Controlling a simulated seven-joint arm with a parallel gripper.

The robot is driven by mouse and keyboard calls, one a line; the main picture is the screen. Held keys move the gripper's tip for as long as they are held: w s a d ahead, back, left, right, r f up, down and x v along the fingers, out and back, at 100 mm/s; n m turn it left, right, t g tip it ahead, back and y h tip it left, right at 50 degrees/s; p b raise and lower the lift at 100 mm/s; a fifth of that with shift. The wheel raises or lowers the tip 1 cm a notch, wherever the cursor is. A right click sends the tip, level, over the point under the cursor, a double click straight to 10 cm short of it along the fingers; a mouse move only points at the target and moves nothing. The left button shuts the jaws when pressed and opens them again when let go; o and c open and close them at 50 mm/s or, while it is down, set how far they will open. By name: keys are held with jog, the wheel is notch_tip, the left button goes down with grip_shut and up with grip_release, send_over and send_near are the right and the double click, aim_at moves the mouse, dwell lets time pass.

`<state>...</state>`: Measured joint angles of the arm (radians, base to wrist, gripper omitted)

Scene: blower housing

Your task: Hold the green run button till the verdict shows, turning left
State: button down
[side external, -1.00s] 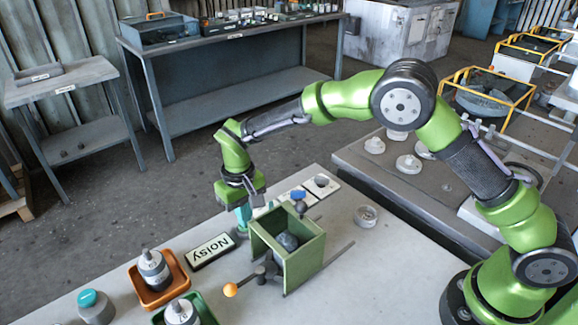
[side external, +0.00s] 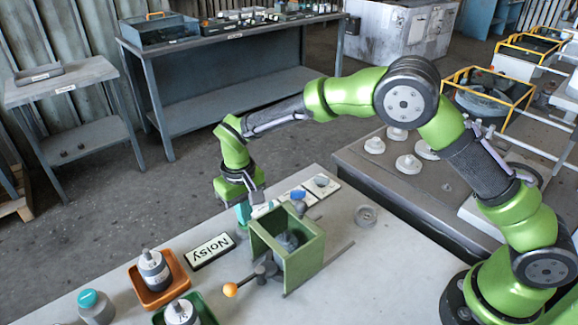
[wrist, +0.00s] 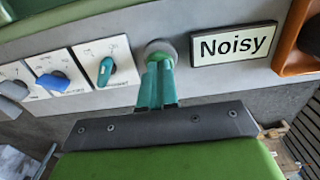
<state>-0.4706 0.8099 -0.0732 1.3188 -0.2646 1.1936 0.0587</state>
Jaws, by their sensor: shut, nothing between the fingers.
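The green run button (wrist: 160,57) sits in a round grey collar in the wrist view, at the panel edge. My gripper (wrist: 158,66) is shut, its teal fingertips together at the button; they overlap it, and I cannot tell whether they press it. In the side external view my gripper (side external: 243,222) points down behind the green open-fronted housing (side external: 303,263), and the button is mostly hidden there. The verdict plate (wrist: 234,45) reads "Noisy" in black on white, beside the button; it also shows in the side view (side external: 210,251).
Knobs in teal (wrist: 106,70), blue (wrist: 54,81) and grey stand on white plates left of the button. An orange tray (side external: 173,285) with a motor, a green tray and an orange-ended lever (side external: 231,290) lie near the housing.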

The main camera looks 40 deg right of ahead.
dwell(0.5)
jog(key=shift+r, duration=3)
jog(key=shift+f, duration=0.25)
jog(key=shift+s+d+f, duration=0.15)
jog(key=shift+s+f, duration=0.25)
jog(key=shift+s, duration=0.15)
jog(key=s+d+r+m+t+y, duration=0.1)
jog(key=s+d+r+m+t, duration=0.1)
jog(key=s+d+r, duration=0.6)
jog(key=s+d+r+m+t+y, duration=0.1)
jog(key=s+d+r+t, duration=0.4)
jog(key=s+d, duration=0.5)
jog(key=s+r+m, duration=0.1)
jog(key=s+r, duration=0.1)
jog(key=s, duration=0.2)
jog(key=shift+s+r, duration=0.4)
